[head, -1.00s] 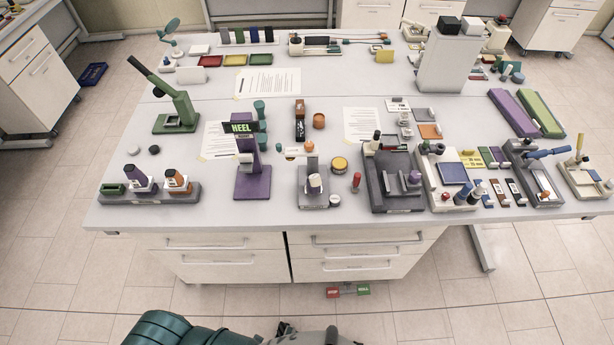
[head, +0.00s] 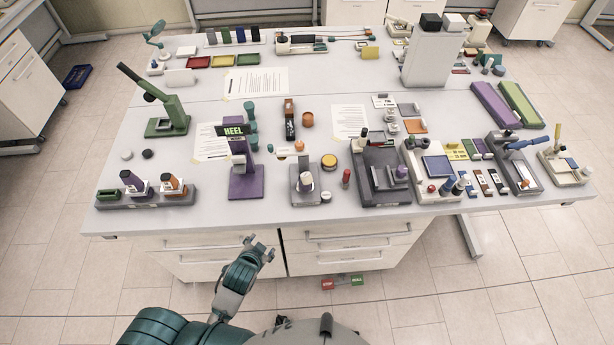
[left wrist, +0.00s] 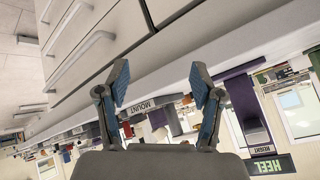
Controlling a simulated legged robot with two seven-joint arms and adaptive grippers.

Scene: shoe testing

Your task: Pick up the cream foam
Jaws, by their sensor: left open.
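I cannot tell for sure which thing is the cream foam. A pale block (head: 180,77) lies at the back left of the table, and a flatter whitish piece (head: 187,51) lies just behind it. My left gripper (head: 262,243) is in front of the table's front edge, near the drawers, far from both blocks. In the left wrist view my left gripper (left wrist: 160,80) is open and empty, with its two blue-padded fingers apart. No pale block stands out clearly in that view. My right gripper is not in view.
The white table (head: 330,215) carries a purple HEEL stand (head: 246,180), a green press (head: 165,115) and a dark grey fixture (head: 382,180) near the front. Red, yellow and green trays (head: 223,61) sit at the back left. Drawers (head: 205,262) hang below the front edge.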

